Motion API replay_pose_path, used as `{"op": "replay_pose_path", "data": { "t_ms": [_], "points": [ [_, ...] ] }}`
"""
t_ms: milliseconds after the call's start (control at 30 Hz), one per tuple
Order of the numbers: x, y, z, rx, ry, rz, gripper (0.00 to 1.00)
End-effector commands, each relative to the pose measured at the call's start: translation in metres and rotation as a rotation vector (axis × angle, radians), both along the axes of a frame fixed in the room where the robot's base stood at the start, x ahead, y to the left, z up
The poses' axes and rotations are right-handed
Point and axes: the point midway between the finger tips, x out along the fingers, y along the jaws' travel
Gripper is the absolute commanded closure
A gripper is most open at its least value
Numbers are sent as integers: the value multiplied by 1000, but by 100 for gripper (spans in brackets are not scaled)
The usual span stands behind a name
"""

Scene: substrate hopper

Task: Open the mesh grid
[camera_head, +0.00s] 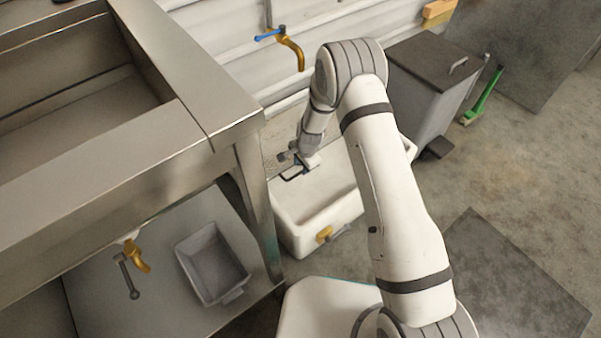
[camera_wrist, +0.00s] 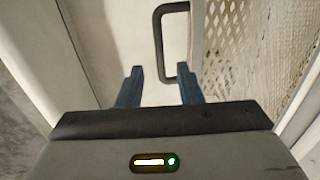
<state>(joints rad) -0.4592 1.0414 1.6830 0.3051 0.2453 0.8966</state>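The mesh grid (camera_wrist: 250,50) is a pale perforated panel at the right of the wrist view. A dark U-shaped handle (camera_wrist: 159,42) stands at its left edge. In the head view the handle (camera_head: 291,176) shows as a small dark loop at the left side of the white basin (camera_head: 292,222), and the mesh is mostly hidden. My gripper (camera_wrist: 159,72) has its two blue-grey fingers apart, with nothing clearly held. The handle's near end shows between and just beyond the fingertips; I cannot tell whether they touch. The gripper also shows at the basin's left side in the head view (camera_head: 300,163).
A steel table (camera_head: 190,120) stands left of the basin, its leg close beside it. A yellow tap (camera_head: 292,50) is on the wall behind. A grey lidded bin (camera_head: 430,85) stands behind right. A grey tub (camera_head: 211,264) is on the lower shelf.

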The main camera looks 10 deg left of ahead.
Motion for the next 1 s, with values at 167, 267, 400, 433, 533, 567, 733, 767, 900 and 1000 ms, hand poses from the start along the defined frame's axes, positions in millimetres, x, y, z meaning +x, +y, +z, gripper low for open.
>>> {"op": "replay_pose_path", "data": {
  "t_ms": [167,267,400,433,533,567,733,767,900,1000],
  "points": [
    [3,4,-29,-1,1,0,67],
    [5,5,-36,0,0,0,67],
    [5,5,-40,0,0,0,67],
    [5,5,-40,0,0,0,67],
    [5,5,-39,0,0,0,67],
    [5,5,-39,0,0,0,67],
    [6,5,-39,0,0,0,78],
    [6,4,-39,0,0,-1,81],
    [6,4,-39,0,0,-1,92],
    [6,4,-39,-1,1,-1,100]
  ]
}}
